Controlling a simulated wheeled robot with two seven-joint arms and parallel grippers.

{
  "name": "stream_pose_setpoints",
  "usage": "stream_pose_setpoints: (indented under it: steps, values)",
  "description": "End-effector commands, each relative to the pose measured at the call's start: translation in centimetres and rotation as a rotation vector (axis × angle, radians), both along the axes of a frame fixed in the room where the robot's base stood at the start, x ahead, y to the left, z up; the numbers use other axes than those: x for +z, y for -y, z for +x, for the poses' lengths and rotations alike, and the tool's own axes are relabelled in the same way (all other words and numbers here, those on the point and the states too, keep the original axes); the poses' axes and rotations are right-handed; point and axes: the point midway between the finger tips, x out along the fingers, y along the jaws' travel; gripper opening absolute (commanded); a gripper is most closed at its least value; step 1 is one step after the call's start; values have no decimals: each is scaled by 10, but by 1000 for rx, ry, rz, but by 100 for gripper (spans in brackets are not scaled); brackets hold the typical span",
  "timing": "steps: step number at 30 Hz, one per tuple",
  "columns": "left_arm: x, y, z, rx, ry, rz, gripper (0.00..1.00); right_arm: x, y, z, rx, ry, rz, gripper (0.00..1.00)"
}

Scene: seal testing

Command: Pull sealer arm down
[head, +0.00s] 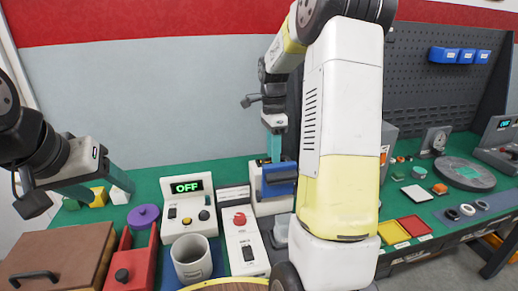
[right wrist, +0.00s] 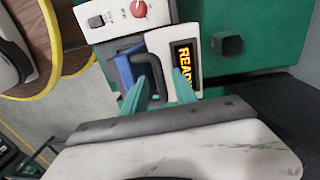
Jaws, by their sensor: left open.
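The sealer is a white machine with a blue arm (head: 280,181) at the middle of the green bench. In the right wrist view its blue arm (right wrist: 125,72) carries a dark bar handle, beside a white body with a display reading "READY" (right wrist: 183,58). My right gripper (head: 272,148) is above the sealer, its fingers pointing down. In the right wrist view its teal fingers (right wrist: 165,75) are apart, close to the handle; I cannot tell whether they touch it. My left gripper (head: 105,190) is open and empty at the left, over the bench.
A box with an "OFF" display (head: 187,200), a grey mug (head: 192,260), a red box (head: 137,268) and a panel with a red button (head: 243,240) stand left of the sealer. A brown case (head: 60,255) is at the front left. My right arm hides the bench behind it.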

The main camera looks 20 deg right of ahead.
Motion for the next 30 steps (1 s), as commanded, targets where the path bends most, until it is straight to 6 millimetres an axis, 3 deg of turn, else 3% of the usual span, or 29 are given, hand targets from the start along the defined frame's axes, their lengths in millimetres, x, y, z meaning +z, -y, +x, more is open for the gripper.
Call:
stream_pose_setpoints:
  steps: [3, 9, 30]
  values:
    - [0, 0, 0, 0, 0, 0, 63, 0, 0, 0, 0, 0, 0, 34]
    - [0, 0, 0, 0, 0, 0, 63, 0, 0, 0, 0, 0, 0, 0]
    - [0, 0, 0, 0, 0, 0, 63, 1, 0, 0, 0, 1, 0, 0]
